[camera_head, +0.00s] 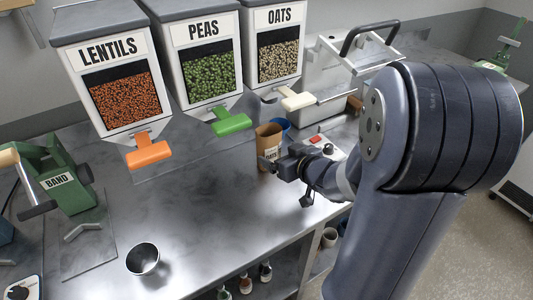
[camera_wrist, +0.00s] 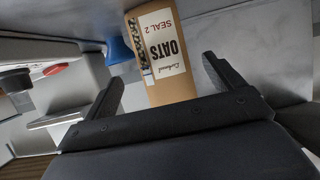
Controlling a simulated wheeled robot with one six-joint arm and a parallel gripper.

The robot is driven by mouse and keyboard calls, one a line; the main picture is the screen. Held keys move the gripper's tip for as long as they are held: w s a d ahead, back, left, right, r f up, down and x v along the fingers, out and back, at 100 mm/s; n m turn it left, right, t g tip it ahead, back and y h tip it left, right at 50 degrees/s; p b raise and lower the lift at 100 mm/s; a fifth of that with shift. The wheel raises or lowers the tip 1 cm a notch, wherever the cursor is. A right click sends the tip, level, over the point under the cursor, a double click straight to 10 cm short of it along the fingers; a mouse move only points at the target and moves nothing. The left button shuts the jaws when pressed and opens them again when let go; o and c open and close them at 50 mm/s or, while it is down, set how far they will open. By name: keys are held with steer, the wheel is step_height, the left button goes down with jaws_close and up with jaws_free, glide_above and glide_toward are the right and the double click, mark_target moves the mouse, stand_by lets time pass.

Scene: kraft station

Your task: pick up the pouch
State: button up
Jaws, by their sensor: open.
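The pouch (camera_head: 268,137) is a brown kraft pouch standing on the steel counter below the oats dispenser. In the wrist view the pouch (camera_wrist: 178,88) shows a white label reading "OATS SEAL 2" and a small window of oats. My gripper (camera_head: 272,163) is at the pouch's near side, low over the counter. In the wrist view my gripper (camera_wrist: 161,68) is open, with the pouch between its two spread fingers in the picture. I cannot tell whether a finger touches it. The pouch's lower part is partly hidden by my gripper.
A blue container (camera_head: 284,126) stands right behind the pouch. A machine with a red button (camera_head: 316,139) is to the right. Lentils (camera_head: 121,98), peas (camera_head: 210,80) and oats (camera_head: 278,60) dispensers hang above. A metal cup (camera_head: 143,259) stands front left. The middle counter is clear.

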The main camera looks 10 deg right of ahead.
mark_target(274, 152)
steer(key=shift+f+b+x, duration=0.15)
steer(key=shift+x, duration=1.6)
steer(key=shift+f+b+x, duration=0.1)
steer(key=shift+b+x, duration=0.05)
steer(key=shift+x, duration=1.6)
steer(key=shift+s+a, duration=0.1)
steer(key=shift+s, duration=0.05)
steer(key=c, duration=1.2)
steer(key=shift+r, duration=0.1)
